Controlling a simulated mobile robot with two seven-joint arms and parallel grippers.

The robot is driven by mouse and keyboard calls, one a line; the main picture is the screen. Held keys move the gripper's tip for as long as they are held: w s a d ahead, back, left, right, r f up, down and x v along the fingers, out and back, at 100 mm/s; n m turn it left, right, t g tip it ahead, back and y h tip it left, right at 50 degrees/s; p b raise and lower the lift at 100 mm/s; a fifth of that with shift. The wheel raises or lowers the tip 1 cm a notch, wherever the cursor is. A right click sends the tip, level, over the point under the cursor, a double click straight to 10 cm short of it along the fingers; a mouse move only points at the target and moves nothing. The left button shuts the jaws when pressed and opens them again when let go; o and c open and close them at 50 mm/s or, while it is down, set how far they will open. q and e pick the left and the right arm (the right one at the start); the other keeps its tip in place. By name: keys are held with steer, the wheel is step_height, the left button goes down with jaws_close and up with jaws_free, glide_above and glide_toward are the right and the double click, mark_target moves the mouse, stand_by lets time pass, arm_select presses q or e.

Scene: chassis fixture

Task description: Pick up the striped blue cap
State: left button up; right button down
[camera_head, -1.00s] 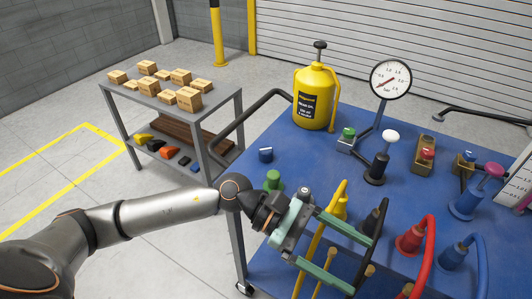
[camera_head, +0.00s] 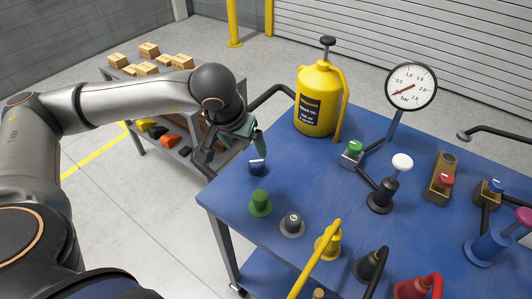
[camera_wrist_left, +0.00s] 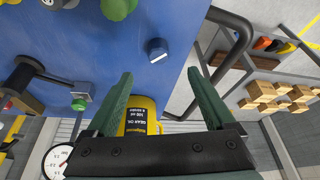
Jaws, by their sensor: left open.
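The striped blue cap (camera_head: 257,167) sits on the blue table near its far left corner. It is small and dark blue with a pale top and white marking. In the left wrist view the cap (camera_wrist_left: 157,49) shows just beyond the fingertips, between their lines. My left gripper (camera_head: 232,150) is open and empty, at the table's left edge beside and above the cap; its green fingers are spread in the left wrist view (camera_wrist_left: 159,78). The cap is apart from both fingers. My right gripper is not in view.
A green knob (camera_head: 260,203) and a grey knob (camera_head: 292,223) stand nearer on the blue table (camera_head: 335,185). A yellow oil can (camera_head: 316,100) stands behind the cap. A dark rail (camera_head: 272,95) curves at the table's edge. A shelf with cartons (camera_head: 147,68) is at the left.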

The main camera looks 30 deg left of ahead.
mark_target(254, 165)
arm_select(q)
steer(key=x, duration=0.6)
steer(key=shift+s+f+p, duration=0.1)
steer(key=shift+f+p, duration=0.1)
steer(key=shift+p, duration=0.1)
steer(key=p+x, duration=0.1)
steer(key=x, duration=0.4)
steer(key=shift+d+f, duration=0.15)
steer(key=shift+f, duration=0.15)
jaws_close()
